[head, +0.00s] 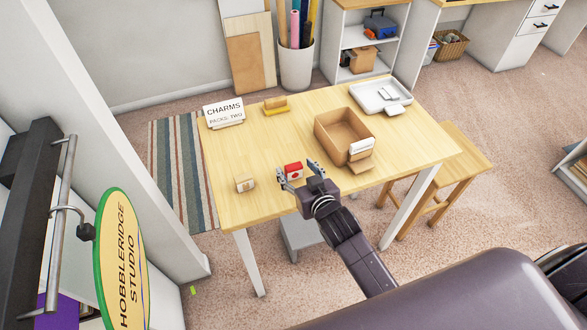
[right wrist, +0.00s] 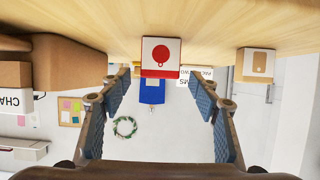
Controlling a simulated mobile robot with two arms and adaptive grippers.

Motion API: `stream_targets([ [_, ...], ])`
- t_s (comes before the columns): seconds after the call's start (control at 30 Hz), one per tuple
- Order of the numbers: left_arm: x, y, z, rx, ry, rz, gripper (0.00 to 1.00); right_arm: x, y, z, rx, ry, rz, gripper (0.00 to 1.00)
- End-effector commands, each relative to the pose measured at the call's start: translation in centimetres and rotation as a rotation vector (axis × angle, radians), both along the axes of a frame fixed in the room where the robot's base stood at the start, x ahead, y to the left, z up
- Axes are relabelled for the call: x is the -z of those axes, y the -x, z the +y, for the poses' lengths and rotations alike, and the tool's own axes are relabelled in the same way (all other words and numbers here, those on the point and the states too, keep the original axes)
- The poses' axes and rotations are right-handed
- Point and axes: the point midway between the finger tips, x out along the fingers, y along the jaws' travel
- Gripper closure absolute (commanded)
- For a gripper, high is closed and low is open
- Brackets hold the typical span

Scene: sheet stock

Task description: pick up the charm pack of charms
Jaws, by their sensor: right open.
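A small red and white pack (head: 293,170) stands on the wooden table near its front edge. In the right wrist view, which is upside down, its white face with a red charm picture (right wrist: 160,52) is straight ahead between my fingers. My right gripper (head: 298,173) is open around empty space, its fingertips close to this pack; I cannot tell whether they touch it. A second pack, cream with a tan picture (head: 245,183), stands to the left and also shows in the wrist view (right wrist: 258,63). A white sign (head: 224,112) reads "CHARMS PACKS: TWO". My left gripper is not visible.
An open cardboard box (head: 328,133) with a white label card (head: 361,146) stands right of the red pack. A white tray (head: 372,97) and a yellow item (head: 276,105) are farther back. A wooden stool (head: 462,155) is right of the table (head: 270,215). The table's left middle is clear.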

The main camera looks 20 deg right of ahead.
Motion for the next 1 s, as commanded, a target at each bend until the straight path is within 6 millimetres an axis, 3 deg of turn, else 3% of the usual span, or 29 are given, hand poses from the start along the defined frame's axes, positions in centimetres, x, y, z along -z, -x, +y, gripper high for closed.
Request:
stream_targets([
  [0.27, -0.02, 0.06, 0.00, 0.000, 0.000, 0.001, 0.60, 0.14, -0.19, 0.03, 0.000, 0.000, 0.000, 0.44],
  [0.6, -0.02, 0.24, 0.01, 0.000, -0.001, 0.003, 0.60, 0.15, -0.17, 0.02, 0.000, 0.000, 0.001, 0.81],
  [1.0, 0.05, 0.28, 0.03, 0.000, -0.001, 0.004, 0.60, -0.59, -0.23, 0.00, 0.000, 0.000, -0.002, 0.81],
])
